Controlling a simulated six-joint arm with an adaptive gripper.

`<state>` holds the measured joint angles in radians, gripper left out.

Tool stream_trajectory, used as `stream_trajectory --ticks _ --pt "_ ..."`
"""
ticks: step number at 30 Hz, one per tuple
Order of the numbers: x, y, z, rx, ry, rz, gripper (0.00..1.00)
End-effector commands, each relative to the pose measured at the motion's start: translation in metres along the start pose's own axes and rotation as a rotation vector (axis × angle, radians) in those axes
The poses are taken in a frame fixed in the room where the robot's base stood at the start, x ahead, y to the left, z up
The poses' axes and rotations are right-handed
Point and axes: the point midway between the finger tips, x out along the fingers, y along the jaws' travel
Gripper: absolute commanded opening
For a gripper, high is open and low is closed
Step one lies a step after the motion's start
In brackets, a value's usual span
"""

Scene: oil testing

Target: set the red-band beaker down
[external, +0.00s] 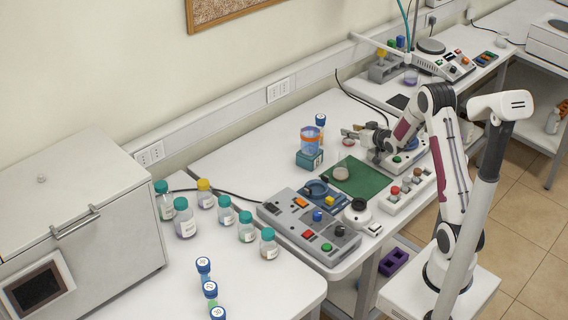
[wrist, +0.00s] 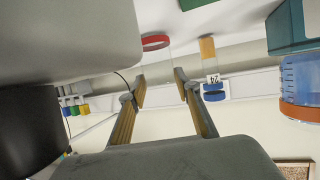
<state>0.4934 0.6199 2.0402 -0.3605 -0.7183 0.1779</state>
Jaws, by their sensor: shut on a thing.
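My gripper (external: 352,134) is above the back edge of the green mat (external: 362,180) in the external view. It is shut on the red-band beaker (external: 348,142), a small clear vessel that is partly hidden by the fingers there. In the wrist view, which is turned upside down, my gripper (wrist: 160,88) has its two fingers on either side of the clear glass, and the beaker's red band (wrist: 155,42) shows beyond the fingertips. Whether the beaker touches anything below it, I cannot tell.
An orange-band beaker with blue liquid (external: 311,138) stands on a teal box (external: 309,158), left of my gripper. A blue-capped vial (external: 320,122) stands behind it. A round clear dish (external: 341,173) sits on the mat. A grey control panel (external: 310,222) lies in front.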

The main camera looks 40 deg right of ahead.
Motion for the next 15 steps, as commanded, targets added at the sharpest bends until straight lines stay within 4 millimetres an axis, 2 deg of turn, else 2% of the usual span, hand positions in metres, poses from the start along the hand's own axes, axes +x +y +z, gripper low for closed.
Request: stream_trajectory --ticks 6,7,8,9,15 --pt "0.0012 -0.0001 0.0029 0.000 0.000 0.000 0.11" --pt "0.0012 -0.0001 0.0028 0.000 0.000 0.000 0.38" --pt "0.0011 -0.0001 0.0027 0.000 0.000 0.000 0.45" --pt "0.0011 -0.0001 0.0027 0.000 0.000 0.000 0.49" --pt "0.0011 -0.0001 0.0026 0.000 0.000 0.000 0.49"
